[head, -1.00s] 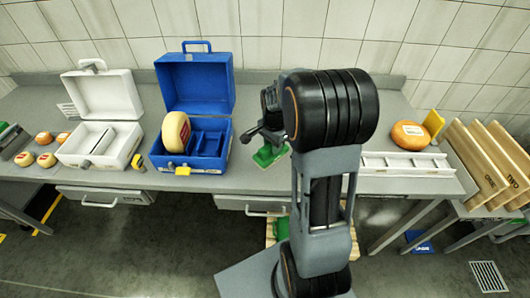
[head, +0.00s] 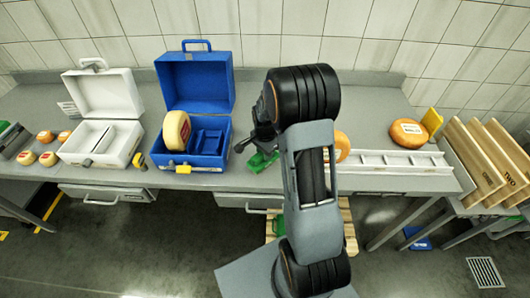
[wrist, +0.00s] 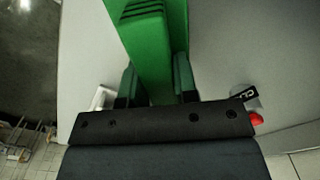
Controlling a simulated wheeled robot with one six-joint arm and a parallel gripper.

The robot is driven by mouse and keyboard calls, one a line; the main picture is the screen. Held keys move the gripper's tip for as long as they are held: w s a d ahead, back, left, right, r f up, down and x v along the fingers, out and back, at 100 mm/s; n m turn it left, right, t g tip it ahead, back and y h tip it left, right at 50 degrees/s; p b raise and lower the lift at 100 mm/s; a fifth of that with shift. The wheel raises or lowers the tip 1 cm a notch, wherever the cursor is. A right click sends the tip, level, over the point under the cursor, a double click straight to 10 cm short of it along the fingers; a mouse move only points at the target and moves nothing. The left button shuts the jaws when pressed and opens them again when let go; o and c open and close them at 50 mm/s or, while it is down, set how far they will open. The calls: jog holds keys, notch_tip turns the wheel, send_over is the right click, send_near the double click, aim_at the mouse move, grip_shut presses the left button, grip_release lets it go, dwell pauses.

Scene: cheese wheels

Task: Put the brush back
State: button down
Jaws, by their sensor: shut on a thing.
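The green brush (head: 262,161) is low over the front part of the bench, just right of the blue case; I cannot tell whether it touches the bench top. My gripper (wrist: 157,88) is shut on it, with a dark finger on each side of the green body (wrist: 158,45) in the wrist view. Dark slots or ridges show near its far end. In the head view, my arm hides part of the gripper and perhaps part of the brush.
An open blue case (head: 199,87) holding a cheese wheel (head: 177,131) stands left, beside an open white case (head: 105,96). A white slatted rack (head: 400,162) and a labelled orange cheese (head: 408,132) are right. Another orange cheese (head: 342,147) is partly behind my arm.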

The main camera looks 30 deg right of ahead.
jog(key=shift+f, duration=0.2)
jog(key=c, duration=0.9)
grip_release()
notch_tip(320, 180, up, 12)
jog(key=b, duration=0.1)
jog(key=shift+s+a+r+n+t, duration=0.75)
jog(key=shift+s+a+r+n, duration=0.75)
jog(key=shift+s+n, duration=1.1)
jog(key=shift+s+a+r+n+t, duration=0.95)
jog(key=shift+s+a+n, duration=1.2)
jog(key=shift+s, duration=0.8)
jog(key=shift+s+a+r+n+t, duration=0.6)
jog(key=shift+s+a+r+n, duration=0.85)
jog(key=shift+s+n, duration=1.25)
